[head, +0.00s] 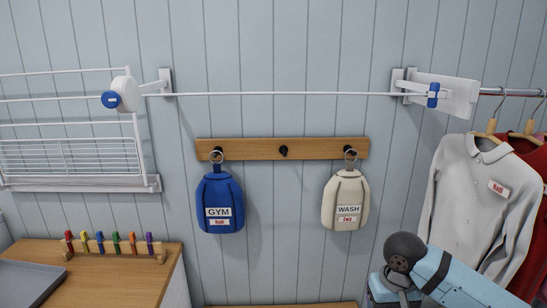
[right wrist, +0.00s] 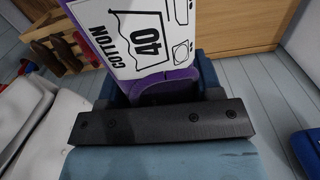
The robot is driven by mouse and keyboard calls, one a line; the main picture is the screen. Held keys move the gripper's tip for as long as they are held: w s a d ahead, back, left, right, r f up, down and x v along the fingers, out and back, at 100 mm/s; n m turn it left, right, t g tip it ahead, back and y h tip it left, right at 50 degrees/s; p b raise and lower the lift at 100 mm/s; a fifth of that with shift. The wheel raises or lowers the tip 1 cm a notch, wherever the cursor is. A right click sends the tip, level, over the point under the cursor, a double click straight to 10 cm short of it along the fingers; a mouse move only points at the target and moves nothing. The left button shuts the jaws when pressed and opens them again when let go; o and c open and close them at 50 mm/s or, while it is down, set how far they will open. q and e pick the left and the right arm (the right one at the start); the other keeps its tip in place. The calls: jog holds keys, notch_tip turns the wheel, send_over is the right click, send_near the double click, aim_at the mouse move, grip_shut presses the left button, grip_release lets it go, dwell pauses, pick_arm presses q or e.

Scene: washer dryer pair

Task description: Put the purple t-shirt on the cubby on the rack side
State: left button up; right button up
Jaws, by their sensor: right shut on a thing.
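In the right wrist view, my right gripper (right wrist: 160,96) is shut on the purple t-shirt (right wrist: 206,70). The t-shirt shows as a narrow purple piece behind a large white label marked "40 COTTON", and most of it is covered by that label and the gripper. In the head view only my light blue right arm shows at the lower right; the gripper and t-shirt are out of that view. My left gripper is in neither view. I cannot make out the cubby for certain in either view.
A white drying rack (head: 70,157) hangs at the left above a wooden counter (head: 120,270). Blue GYM (head: 220,190) and cream WASH (head: 345,205) bags hang from a hook board (head: 282,149). Clothes hang at the right. A wooden unit (right wrist: 235,25) shows in the right wrist view.

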pick_arm(q)
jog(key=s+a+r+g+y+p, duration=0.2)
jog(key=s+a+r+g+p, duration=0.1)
jog(key=p, duration=1.4)
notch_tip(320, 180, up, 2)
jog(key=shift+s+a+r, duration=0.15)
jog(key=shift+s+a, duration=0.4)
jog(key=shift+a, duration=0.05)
pick_arm(e)
jog(key=s+r, duration=0.3)
jog(key=r, duration=0.5)
jog(key=s+r, duration=0.3)
jog(key=r, duration=0.6)
jog(key=shift+r, duration=0.2)
jog(key=shift+w, duration=0.1)
